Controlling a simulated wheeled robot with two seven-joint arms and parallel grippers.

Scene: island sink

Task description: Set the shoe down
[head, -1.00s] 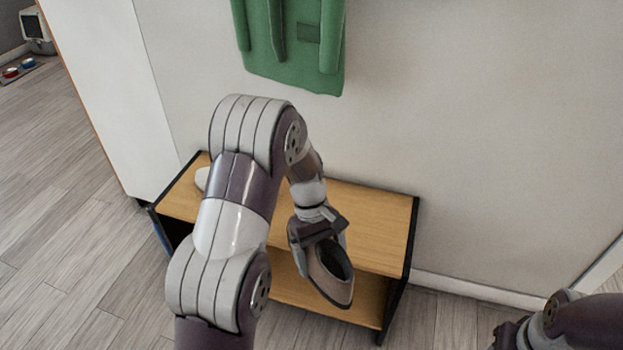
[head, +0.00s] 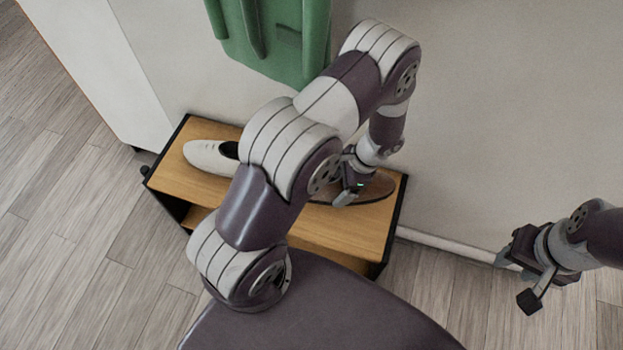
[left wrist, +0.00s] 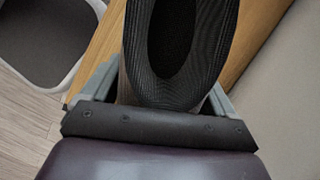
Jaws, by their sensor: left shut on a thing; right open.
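My right gripper (head: 522,277) is open and empty at the right, away from the shelf.
A white shoe (head: 207,157) lies on the left part of the shelf top, partly hidden by my left arm. A green garment (head: 272,38) hangs on the wall above. A white panel (head: 110,75) stands left of the shelf.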

